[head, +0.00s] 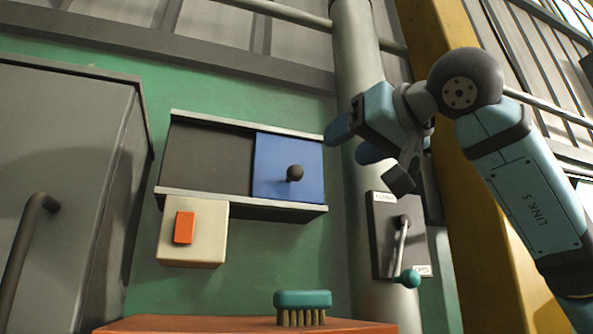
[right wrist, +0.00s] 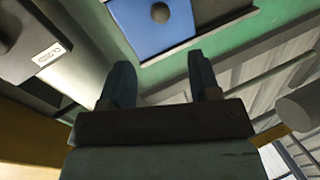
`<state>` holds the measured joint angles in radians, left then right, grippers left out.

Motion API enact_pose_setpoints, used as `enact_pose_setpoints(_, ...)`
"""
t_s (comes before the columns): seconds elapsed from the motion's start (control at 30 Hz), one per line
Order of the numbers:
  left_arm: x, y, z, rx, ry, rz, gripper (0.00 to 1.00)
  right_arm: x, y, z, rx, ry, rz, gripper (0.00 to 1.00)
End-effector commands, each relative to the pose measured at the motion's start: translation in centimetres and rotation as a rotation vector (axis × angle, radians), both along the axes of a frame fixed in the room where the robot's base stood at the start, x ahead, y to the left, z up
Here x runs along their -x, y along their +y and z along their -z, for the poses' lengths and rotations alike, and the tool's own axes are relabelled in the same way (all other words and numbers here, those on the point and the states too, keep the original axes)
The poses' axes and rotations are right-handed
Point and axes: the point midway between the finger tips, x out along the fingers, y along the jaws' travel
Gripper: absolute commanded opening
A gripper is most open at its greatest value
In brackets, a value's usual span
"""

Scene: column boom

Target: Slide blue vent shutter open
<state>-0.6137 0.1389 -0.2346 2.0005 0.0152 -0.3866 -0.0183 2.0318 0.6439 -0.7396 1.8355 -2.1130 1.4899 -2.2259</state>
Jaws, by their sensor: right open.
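The blue vent shutter (head: 276,166) sits at the right end of its grey-railed frame on the green wall, with a dark round knob (head: 294,173) on it. The dark panel (head: 208,157) fills the left part of the frame. My right gripper (head: 345,142) is open and empty, right of the shutter and apart from it. In the right wrist view, the shutter (right wrist: 140,30) and its knob (right wrist: 160,13) are at the top, beyond the open fingers (right wrist: 160,80). My left gripper is not in view.
A cream box with an orange switch (head: 184,228) is below the frame. A lever with a teal knob (head: 408,278) is on the grey column, lower right. A teal brush (head: 302,300) stands on an orange surface (head: 150,325). A grey cabinet (head: 60,150) stands at left.

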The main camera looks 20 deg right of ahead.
Motion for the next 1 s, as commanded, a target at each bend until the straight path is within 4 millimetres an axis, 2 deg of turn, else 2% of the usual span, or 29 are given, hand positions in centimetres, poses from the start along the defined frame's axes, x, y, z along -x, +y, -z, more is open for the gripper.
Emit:
enact_pose_setpoints(0.3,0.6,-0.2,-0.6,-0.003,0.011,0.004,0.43,-6.5,2.4,-0.1,0.001,0.006,-0.002,0.57)
enact_pose_setpoints(0.5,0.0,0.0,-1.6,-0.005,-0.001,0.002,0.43,-9.6,3.4,-0.1,-0.001,0.003,-0.001,0.57)
enact_pose_setpoints(0.7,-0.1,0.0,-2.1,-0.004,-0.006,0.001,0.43,-11.0,3.9,0.0,0.001,0.002,0.0,0.57)
enact_pose_setpoints(1.0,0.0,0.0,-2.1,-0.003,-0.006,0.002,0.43,-11.2,3.9,0.0,0.0,0.001,0.0,0.57)
